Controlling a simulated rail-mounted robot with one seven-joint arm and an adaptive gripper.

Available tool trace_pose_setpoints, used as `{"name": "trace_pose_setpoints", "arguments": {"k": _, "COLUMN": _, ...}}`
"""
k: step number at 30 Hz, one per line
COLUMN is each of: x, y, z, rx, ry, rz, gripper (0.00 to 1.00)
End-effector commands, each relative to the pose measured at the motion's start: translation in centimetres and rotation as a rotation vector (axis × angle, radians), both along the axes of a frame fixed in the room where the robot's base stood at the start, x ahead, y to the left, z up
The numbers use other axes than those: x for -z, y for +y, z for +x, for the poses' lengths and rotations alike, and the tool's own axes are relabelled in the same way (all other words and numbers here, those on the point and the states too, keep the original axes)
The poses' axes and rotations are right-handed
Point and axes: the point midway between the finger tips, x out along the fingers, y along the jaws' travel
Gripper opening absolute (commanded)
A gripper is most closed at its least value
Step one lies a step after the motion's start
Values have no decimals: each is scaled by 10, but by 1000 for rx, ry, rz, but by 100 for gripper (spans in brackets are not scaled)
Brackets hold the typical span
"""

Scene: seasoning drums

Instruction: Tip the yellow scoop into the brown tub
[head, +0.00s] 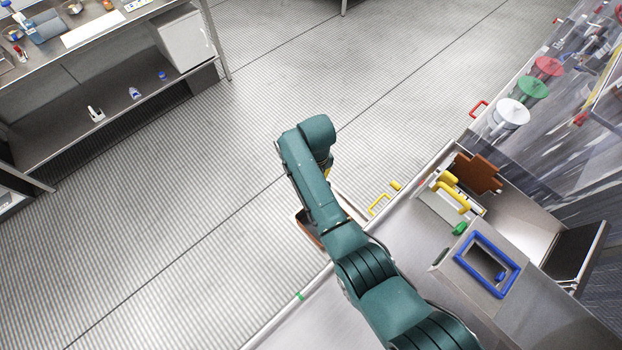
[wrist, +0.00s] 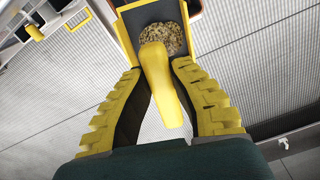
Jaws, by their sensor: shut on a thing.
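My gripper (wrist: 158,72) is shut on the handle of the yellow scoop (wrist: 157,62). The scoop holds a heap of speckled, grainy seasoning (wrist: 163,38) and looks roughly level. In the head view, only a bit of yellow shows beside the end of my arm, and my gripper is hidden there. The brown tub (head: 307,230) is at the bench edge, largely covered by my arm. A small brown edge shows beside the scoop at the top of the wrist view; I cannot tell how far the scoop is from the tub.
Yellow handles (head: 452,190) and a brown piece (head: 478,173) are at the right. A blue-framed opening (head: 487,264) is near them. White, green and red-topped drums (head: 532,90) stand farther back. A side bench (head: 90,75) is at upper left, with open floor between.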

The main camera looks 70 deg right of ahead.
Motion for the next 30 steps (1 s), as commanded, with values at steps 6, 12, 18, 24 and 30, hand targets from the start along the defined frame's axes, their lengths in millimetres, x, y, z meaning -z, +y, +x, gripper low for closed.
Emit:
{"name": "trace_pose_setpoints", "arguments": {"k": 6, "x": 20, "y": 11, "z": -13, "rx": -1, "ry": -87, "rz": -67, "gripper": 0}}
{"name": "trace_pose_setpoints", "arguments": {"k": 12, "x": 23, "y": 23, "z": -28, "rx": 0, "ry": -221, "rz": -172, "gripper": 0}}
{"name": "trace_pose_setpoints", "arguments": {"k": 18, "x": 26, "y": 38, "z": -46, "rx": -2, "ry": -372, "rz": -292, "gripper": 0}}
{"name": "trace_pose_setpoints", "arguments": {"k": 24, "x": 31, "y": 51, "z": -64, "rx": 0, "ry": -528, "rz": -414, "gripper": 0}}
{"name": "trace_pose_setpoints", "arguments": {"k": 30, "x": 29, "y": 57, "z": -71, "rx": -1, "ry": -611, "rz": -477, "gripper": 0}}
